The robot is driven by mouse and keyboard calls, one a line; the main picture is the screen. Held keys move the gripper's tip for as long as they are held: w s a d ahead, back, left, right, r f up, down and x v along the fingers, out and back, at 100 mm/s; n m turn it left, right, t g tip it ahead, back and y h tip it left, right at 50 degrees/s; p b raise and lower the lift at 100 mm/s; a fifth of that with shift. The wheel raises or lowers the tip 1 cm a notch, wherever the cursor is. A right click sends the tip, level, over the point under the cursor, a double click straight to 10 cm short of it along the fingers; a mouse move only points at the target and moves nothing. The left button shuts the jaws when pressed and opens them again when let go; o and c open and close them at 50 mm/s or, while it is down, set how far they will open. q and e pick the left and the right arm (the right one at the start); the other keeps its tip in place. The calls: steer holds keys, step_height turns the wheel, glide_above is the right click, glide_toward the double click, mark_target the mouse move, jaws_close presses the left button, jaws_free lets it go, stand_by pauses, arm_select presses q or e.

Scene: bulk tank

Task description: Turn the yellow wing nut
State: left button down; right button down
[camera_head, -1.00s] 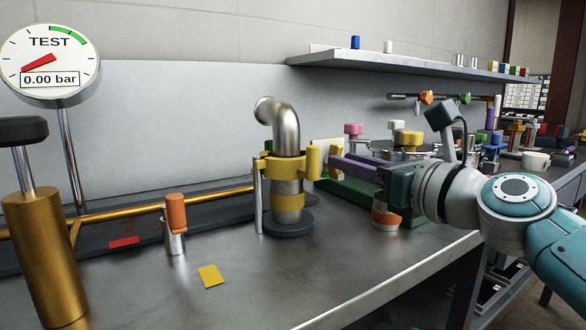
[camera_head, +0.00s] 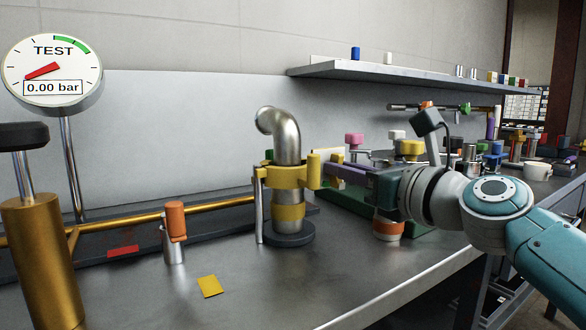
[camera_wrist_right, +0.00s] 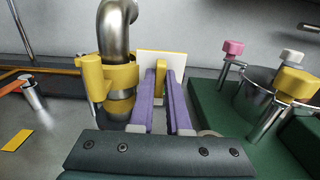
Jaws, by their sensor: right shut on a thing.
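The yellow clamp (camera_head: 288,173) wraps the steel elbow pipe (camera_head: 286,135), which stands upright on a dark round base; it also shows in the right wrist view (camera_wrist_right: 118,77). My right gripper (camera_head: 335,168) reaches in from the right, just beside the clamp. In the right wrist view its purple fingers (camera_wrist_right: 160,82) are shut on a narrow yellow piece, which I take as the wing nut (camera_wrist_right: 160,72). A white plate with yellow edging (camera_wrist_right: 150,61) stands right behind it. The fingers hide the nut's sides. My left gripper does not show.
The test gauge (camera_head: 53,70) reads 0.00 bar. An orange-capped steel post (camera_head: 174,222) and a yellow card (camera_head: 210,286) are on the left bench. A green tray (camera_wrist_right: 215,115) with pink, white and yellow knobs lies right of the gripper. The bench front is clear.

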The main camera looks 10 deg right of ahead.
stand_by(0.4)
steer(key=shift+f+n+b, duration=0.15)
steer(key=shift+n+b, duration=0.6)
steer(key=shift+n, duration=4.9)
steer(key=shift+f+n+b, duration=0.2)
steer(key=shift+n+b, duration=0.6)
steer(key=shift+n, duration=4.9)
steer(key=shift+f+n+b, duration=0.15)
steer(key=shift+n+b, duration=0.6)
steer(key=shift+n, duration=4.9)
